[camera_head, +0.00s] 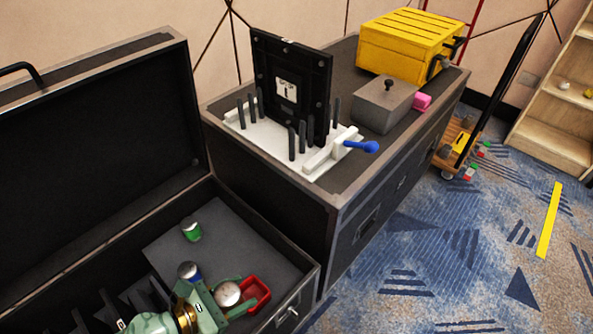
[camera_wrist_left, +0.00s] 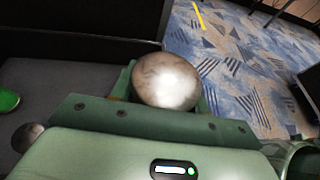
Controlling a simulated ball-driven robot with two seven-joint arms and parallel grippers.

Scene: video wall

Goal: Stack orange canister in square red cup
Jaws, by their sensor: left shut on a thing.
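My left gripper (camera_head: 238,294) is shut on a round canister with a mottled metallic top (camera_head: 228,294), which also shows between the fingers in the left wrist view (camera_wrist_left: 166,80). I see it from above; its side is hidden, so its orange colour does not show. The square red cup (camera_head: 260,291) is right beside the held canister, at the right end of the grey surface in the open case. In the head view the fingers partly overlap the cup; I cannot tell whether the canister is over its opening. The cup is not visible in the left wrist view. My right gripper is not in view.
A green can (camera_head: 191,231) and a blue canister with a metallic top (camera_head: 189,271) stand on the grey surface left of my gripper. The open case (camera_head: 312,272) has a raised front rim. Behind it, a dark cabinet bears a white fixture (camera_head: 262,136) with upright pegs.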

